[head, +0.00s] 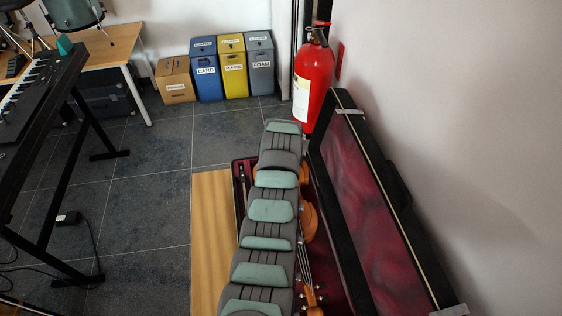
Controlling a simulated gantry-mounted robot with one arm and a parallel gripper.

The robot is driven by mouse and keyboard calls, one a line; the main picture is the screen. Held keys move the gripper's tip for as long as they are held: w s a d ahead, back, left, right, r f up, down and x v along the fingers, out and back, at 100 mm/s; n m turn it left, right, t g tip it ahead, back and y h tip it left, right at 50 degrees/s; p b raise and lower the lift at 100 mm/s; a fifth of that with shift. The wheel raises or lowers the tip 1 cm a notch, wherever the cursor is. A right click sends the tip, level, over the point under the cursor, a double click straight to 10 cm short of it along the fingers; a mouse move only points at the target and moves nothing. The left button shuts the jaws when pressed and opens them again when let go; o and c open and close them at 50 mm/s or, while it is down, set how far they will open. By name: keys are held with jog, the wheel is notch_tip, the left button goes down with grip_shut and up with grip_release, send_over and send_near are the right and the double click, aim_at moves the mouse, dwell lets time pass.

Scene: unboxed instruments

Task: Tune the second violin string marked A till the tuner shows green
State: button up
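The violin lies in its open case. Its orange-brown body (309,220) shows in part to the right of my arm, and its neck with strings (305,268) runs toward the bottom edge. The case lid (362,205), lined in dark red, stands open on the right. My own grey and green segmented arm covers much of the case and the violin. My gripper is not visible. The A string cannot be told from the others, and no tuner or green light shows in view.
A red fire extinguisher (313,82) stands behind the case by the wall. Blue (206,85), yellow (232,82) and grey (260,78) bins and a cardboard box (175,84) stand at the back. A keyboard (38,90) on a stand is at left.

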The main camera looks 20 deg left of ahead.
jog(key=shift+f, duration=0.15)
jog(key=shift+c, duration=0.3)
grip_shut()
dwell(0.4)
